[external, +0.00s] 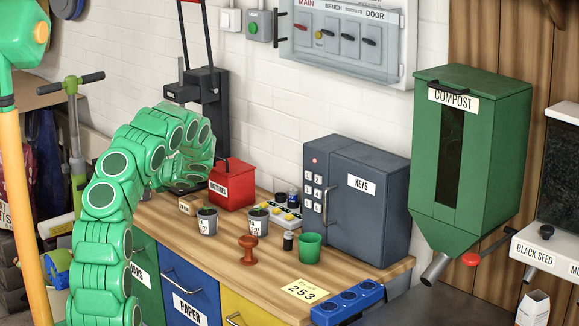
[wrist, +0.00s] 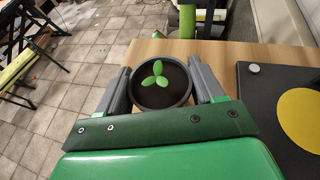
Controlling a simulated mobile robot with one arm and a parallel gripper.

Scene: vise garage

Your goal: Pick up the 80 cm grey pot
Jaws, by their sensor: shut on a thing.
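A round dark grey pot (wrist: 160,106) with dark soil and a small three-leaf green seedling (wrist: 157,74) sits between the two grey fingers of my gripper (wrist: 160,86) in the wrist view. The fingers are shut on its sides. In the external view my gripper (external: 188,187) is at the back left of the bench, and I cannot make out the held pot there. Two other grey pots with white labels, a left one (external: 207,222) and a right one (external: 257,221), stand on the bench. Their label text is too small to read surely.
The wooden bench (external: 350,280) also holds a red box (external: 232,184), a brown stamp-like object (external: 248,249), a green cup (external: 309,247) and a grey key cabinet (external: 356,200). A black press (external: 213,115) stands behind my gripper.

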